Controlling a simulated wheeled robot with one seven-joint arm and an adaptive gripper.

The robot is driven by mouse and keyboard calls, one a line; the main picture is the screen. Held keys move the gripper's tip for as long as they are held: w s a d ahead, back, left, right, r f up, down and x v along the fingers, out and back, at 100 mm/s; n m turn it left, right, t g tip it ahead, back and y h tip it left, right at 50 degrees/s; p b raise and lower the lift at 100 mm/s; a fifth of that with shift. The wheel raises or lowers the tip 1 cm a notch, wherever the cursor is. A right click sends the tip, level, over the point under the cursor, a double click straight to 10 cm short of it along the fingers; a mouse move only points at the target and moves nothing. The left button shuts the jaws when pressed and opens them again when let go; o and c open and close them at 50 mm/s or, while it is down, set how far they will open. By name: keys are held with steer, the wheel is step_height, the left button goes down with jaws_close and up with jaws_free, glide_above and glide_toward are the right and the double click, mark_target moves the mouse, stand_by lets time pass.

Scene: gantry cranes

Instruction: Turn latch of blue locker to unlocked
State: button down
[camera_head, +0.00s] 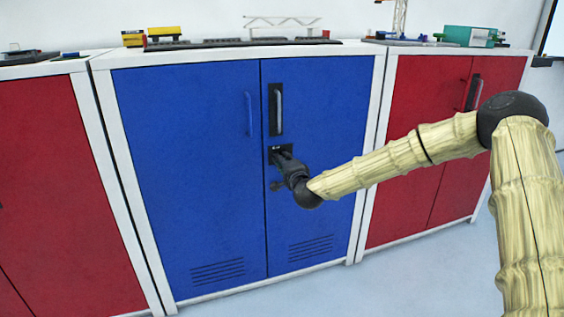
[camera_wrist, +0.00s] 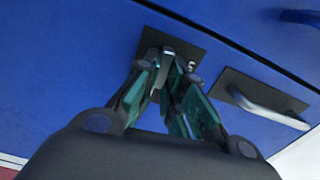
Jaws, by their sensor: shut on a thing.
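The blue locker (camera_head: 185,160) stands in the middle of the head view with both doors closed. Its latch sits on a small black plate (camera_head: 271,151) on the right door, below the black handle plate. In the wrist view the latch plate (camera_wrist: 196,54) is partly covered by the fingers. My gripper (camera_head: 277,155) reaches the latch from the right, and its fingertips (camera_wrist: 168,52) are shut on the latch knob. The knob is mostly hidden between the fingers, so I cannot tell its angle.
A vertical handle (camera_head: 278,108) is just above the latch; it also shows in the wrist view (camera_wrist: 268,108). Red lockers stand at left (camera_head: 50,180) and right (camera_head: 425,110). Models stand on the locker tops. The floor (camera_head: 400,285) in front is clear.

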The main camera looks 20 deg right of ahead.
steer(key=shift+w+d+r+m, duration=0.1)
steer(key=shift+d+r+m, duration=0.05)
steer(key=shift+m, duration=0.45)
steer(key=c, duration=1.5)
jaws_free()
steer(key=shift+f, duration=0.2)
steer(key=s, duration=1.2)
steer(key=shift+d, duration=0.2)
